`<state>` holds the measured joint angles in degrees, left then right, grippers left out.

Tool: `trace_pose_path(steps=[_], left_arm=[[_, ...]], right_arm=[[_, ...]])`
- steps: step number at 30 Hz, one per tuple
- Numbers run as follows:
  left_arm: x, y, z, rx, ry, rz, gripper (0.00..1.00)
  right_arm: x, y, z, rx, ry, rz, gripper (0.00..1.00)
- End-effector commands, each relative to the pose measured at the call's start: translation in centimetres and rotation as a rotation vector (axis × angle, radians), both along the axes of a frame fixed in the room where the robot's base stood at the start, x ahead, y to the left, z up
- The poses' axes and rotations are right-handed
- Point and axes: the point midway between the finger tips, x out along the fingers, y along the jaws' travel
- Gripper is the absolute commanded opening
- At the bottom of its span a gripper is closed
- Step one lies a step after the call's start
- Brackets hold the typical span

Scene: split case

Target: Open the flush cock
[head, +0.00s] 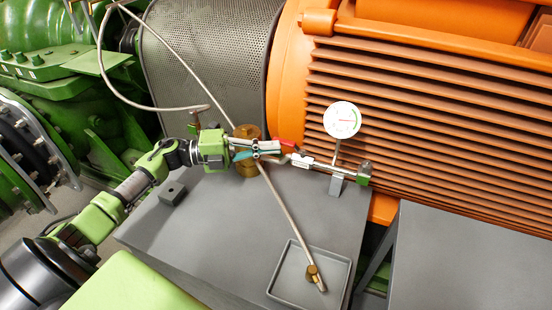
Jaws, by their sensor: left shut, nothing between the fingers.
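My left gripper (268,149) reaches in from the left, its fingers shut and empty. They lie in front of a brass valve body (246,170) on the grey plinth. A small red lever (286,143) shows close by the fingertips, and I cannot tell whether they touch. A teal piece (243,155) shows among the fingers; I cannot tell what it belongs to. A silver fitting (302,160) continues right to a thin pipe. Which part is the flush cock is unclear, as the fingers hide part of the valve. My right gripper is not in view.
A round dial gauge (342,120) stands just right of the valve. A bent pipe runs down to a brass nozzle (312,274) over a shallow grey tray (273,291). The orange ribbed motor (430,120) and perforated guard (205,45) stand behind. The plinth's front left is mostly clear.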

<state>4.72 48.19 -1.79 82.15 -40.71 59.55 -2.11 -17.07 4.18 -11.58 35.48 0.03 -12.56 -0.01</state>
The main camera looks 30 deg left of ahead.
Motion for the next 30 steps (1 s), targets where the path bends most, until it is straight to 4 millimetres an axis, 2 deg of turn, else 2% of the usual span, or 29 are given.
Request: trace_pose_path(steps=[5,16,21,30], left_arm=[[-1.2,2.4,0.0,0.003,0.002,0.014,0.00],[-5.8,8.1,0.0,0.004,0.001,0.004,0.00],[-6.8,9.3,0.1,0.001,0.000,0.001,0.00],[-7.0,9.5,0.1,0.002,-0.001,-0.002,0.00]], right_arm=[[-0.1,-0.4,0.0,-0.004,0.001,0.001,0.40],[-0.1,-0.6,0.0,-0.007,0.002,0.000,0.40],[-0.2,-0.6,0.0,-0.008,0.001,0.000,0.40],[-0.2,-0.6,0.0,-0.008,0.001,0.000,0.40]])
